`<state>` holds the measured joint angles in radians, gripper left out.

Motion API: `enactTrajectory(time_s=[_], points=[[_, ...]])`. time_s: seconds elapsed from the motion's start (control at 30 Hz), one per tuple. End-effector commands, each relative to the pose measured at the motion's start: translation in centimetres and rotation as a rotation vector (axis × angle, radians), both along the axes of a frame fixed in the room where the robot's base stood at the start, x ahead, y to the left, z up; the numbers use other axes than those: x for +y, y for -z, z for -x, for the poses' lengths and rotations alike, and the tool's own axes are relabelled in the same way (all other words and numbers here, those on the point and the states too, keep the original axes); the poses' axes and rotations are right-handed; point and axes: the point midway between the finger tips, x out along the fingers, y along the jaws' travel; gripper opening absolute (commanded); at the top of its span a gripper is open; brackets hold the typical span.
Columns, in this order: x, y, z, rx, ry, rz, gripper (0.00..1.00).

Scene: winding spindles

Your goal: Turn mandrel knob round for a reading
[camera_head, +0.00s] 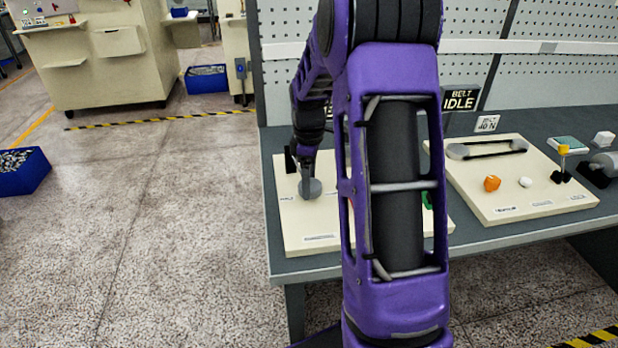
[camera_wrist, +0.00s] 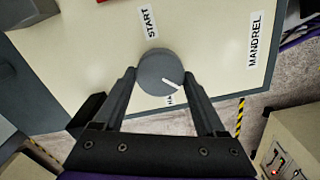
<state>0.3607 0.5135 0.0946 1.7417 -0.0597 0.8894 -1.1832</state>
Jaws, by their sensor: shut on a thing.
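The mandrel knob (camera_wrist: 158,66) is a round grey disc on a cream panel (camera_wrist: 90,70). A white pointer line on it slants toward the lower right in the wrist view. A START label (camera_wrist: 149,22) and a MANDREL label (camera_wrist: 255,40) are on the panel, and another label under the knob is partly hidden. My gripper (camera_wrist: 160,76) is shut on the knob, one finger on each side. In the head view the knob (camera_head: 311,189) is at the left of its panel (camera_head: 310,238), under my gripper (camera_head: 307,172).
A second cream board (camera_head: 530,200) on the right of the bench holds a belt loop (camera_head: 487,149), an orange piece (camera_head: 492,184) and a yellow-topped post (camera_head: 563,152). A BELT IDLE sign (camera_head: 460,99) stands behind. My arm hides the middle of the bench.

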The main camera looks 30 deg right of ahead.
Motion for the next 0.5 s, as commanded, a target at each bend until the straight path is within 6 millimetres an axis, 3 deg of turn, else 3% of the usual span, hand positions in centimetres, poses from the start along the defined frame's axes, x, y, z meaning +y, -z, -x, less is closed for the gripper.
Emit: enactTrajectory(time_s=[0.5], points=[[-0.12,-0.15,-0.13,-0.001,0.489,0.001,0.17]])
